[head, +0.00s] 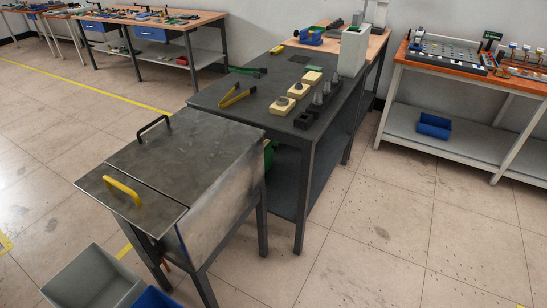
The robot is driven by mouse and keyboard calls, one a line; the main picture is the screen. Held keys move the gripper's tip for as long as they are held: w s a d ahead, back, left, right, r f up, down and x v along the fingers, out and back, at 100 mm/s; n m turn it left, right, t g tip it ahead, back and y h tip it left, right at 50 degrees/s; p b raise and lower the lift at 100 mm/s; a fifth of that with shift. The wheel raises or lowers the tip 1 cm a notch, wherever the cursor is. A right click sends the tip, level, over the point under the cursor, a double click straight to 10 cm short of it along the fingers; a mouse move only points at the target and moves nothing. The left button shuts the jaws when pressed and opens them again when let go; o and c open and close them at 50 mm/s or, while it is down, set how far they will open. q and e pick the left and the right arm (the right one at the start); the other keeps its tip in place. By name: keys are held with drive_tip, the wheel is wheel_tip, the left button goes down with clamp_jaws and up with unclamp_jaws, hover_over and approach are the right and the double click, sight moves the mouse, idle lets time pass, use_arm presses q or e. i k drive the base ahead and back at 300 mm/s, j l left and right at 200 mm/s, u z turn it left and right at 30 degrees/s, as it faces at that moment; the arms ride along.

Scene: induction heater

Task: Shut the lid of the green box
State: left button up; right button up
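A green object (269,154), perhaps the green box, shows only as a small strip behind the right edge of the metal cabinet, beside the dark table. Most of it is hidden, and I cannot make out a lid on it or tell whether one is open. Neither of my grippers is in view.
A metal cabinet (178,155) with a yellow handle (123,191) and a black handle (154,125) stands at front left. A grey bin (95,279) and a blue bin (155,298) are before it. The dark table (262,116) holds several parts and tools. Floor at right is clear.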

sight(271, 148)
drive_tip(key=i+l+u, duration=0.1)
drive_tip(key=u, duration=0.6)
drive_tip(key=i+l+u, duration=0.15)
drive_tip(key=l+u, duration=0.25)
drive_tip(key=i+l+u, duration=0.1)
drive_tip(key=l+u, duration=0.65)
drive_tip(key=l, duration=0.2)
